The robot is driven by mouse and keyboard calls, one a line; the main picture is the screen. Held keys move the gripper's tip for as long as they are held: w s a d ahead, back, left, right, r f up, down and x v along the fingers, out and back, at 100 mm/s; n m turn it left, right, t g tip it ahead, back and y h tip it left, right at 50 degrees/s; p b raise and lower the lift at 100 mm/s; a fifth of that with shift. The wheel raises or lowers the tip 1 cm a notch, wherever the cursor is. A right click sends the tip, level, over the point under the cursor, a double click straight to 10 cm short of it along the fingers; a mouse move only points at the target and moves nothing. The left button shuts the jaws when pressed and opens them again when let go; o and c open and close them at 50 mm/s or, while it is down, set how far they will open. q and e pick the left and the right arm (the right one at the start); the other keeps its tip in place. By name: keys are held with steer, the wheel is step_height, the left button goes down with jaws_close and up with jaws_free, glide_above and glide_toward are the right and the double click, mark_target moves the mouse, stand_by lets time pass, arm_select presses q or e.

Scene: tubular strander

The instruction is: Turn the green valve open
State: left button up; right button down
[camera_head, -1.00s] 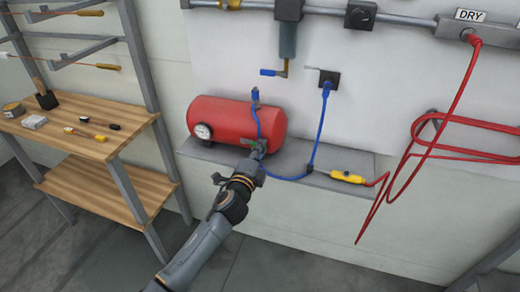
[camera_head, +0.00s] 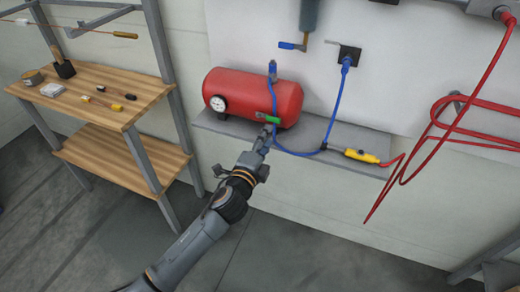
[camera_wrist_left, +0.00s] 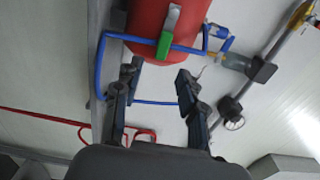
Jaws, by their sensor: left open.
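The green valve (camera_head: 267,117) has a short green handle and sits low on the front of the red tank (camera_head: 285,97), on the blue hose line. In the head view the handle lies roughly level. The green handle also shows in the left wrist view (camera_wrist_left: 165,46), against the red tank. My left gripper (camera_head: 265,137) is just below and in front of the valve, its fingers pointing toward it. In the left wrist view my left gripper (camera_wrist_left: 160,70) is open and empty, with the handle beyond the fingertips. My right gripper is not in view.
The tank stands on a grey wall shelf (camera_head: 225,125). A blue hose (camera_head: 333,110) loops over the shelf beside a yellow connector (camera_head: 362,156). A coiled red hose (camera_head: 440,115) hangs at right. A wooden shelf unit (camera_head: 100,105) stands at left. The floor below is clear.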

arm_select(q)
steer(key=v, duration=0.4)
steer(key=shift+s+a, duration=0.15)
steer(key=shift+s, duration=0.25)
